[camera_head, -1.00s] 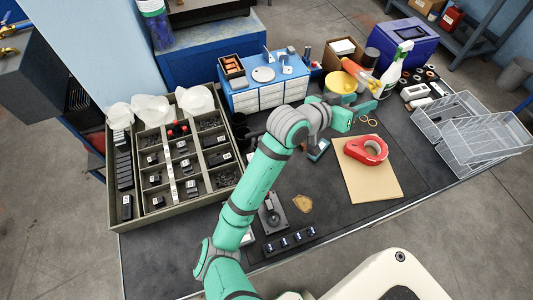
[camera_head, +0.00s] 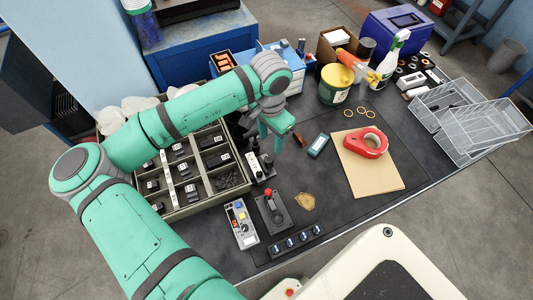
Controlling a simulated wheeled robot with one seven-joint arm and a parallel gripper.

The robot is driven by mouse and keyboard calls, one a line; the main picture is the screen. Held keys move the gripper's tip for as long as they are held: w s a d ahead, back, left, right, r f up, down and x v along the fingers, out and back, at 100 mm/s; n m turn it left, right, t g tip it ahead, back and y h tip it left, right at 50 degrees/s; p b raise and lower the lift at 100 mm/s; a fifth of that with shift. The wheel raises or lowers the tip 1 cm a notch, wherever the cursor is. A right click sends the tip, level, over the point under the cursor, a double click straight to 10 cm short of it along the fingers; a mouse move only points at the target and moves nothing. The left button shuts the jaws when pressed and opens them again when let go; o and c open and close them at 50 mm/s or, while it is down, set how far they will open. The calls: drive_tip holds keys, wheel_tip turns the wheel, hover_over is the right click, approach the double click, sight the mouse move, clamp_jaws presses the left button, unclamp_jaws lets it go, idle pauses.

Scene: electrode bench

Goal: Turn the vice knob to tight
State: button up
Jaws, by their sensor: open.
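My gripper (camera_head: 272,140) points down with its green fingers apart and empty. It is above the bench, over the right edge of the sorting tray. Below it a small grey and black device (camera_head: 260,166) is partly hidden by the fingers. A black plate with a red-topped knob (camera_head: 270,207) lies nearer the front. A black strip with several small knobs (camera_head: 296,240) lies in front. I cannot tell which of these is the vice knob, or its setting.
The compartment tray (camera_head: 190,208) is left, partly under my arm. A yellow-topped tub (camera_head: 335,84) and wire baskets (camera_head: 470,125) stand behind and right. The dark mat's middle is mostly clear.

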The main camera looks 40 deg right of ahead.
sight(269, 160)
drive_tip(key=f, duration=1)
drive_tip(key=shift+w+a+f, duration=0.1)
drive_tip(key=shift+a+f, duration=0.1)
drive_tip(key=shift+f, duration=0.15)
drive_tip(key=c, duration=1.1)
